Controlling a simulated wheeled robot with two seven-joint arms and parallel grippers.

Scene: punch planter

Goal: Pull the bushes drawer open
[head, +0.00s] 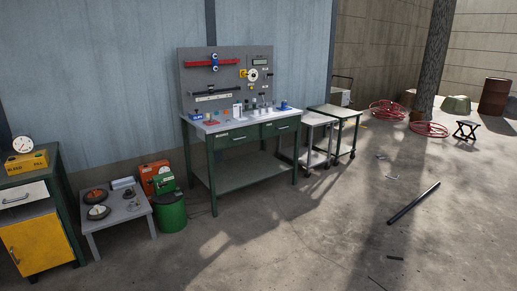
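A green workbench (200,163) stands against the blue wall in the middle of the head view. Two green drawers sit side by side under its top: a left drawer (236,138) and a right drawer (281,127). Both look shut, with pale handles on their fronts. A small pale label shows on the left drawer, but its lettering is too small to read, so I cannot tell which one is the bushes drawer. Neither of my grippers is in view.
Small parts and a grey tool panel (225,78) are on the bench. Two wheeled carts (341,113) stand at its right. A green bin (171,213) and low grey table (121,216) are at its left. A dark pipe (413,203) lies on otherwise mostly open floor.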

